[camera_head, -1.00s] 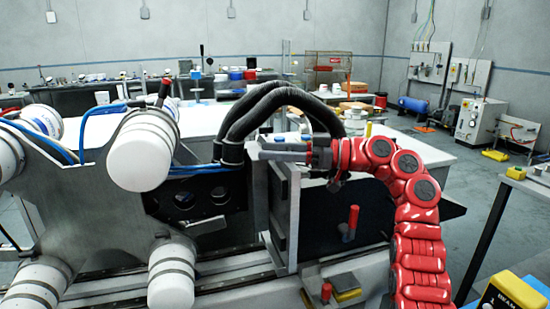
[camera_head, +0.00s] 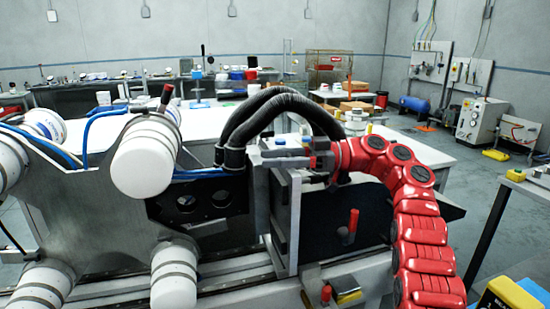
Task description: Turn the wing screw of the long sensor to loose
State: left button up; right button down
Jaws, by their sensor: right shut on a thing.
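My right gripper (camera_head: 272,154) reaches in from the right on the red arm, fingers pointing left at the top of the upright metal bracket (camera_head: 284,222). It is shut on a small part there, which appears to be the wing screw; the fingers hide it. A small blue part (camera_head: 280,141) shows just above the fingers. I cannot clearly make out the long sensor at this size. My left gripper is not in view.
Thick black hoses (camera_head: 280,98) arch just behind the gripper. A black plate with round holes (camera_head: 200,203) and large white cylinders (camera_head: 145,158) stand to the left. A red-topped post (camera_head: 352,222) stands below the right wrist. A white table (camera_head: 205,120) lies behind.

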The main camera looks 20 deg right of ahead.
jog(key=shift+f, duration=0.1)
jog(key=shift+c, duration=1.6)
grip_release()
jog(key=s+d+p, duration=0.1)
jog(key=d+p, duration=0.3)
jog(key=d, duration=0.3)
jog(key=shift+d, duration=0.2)
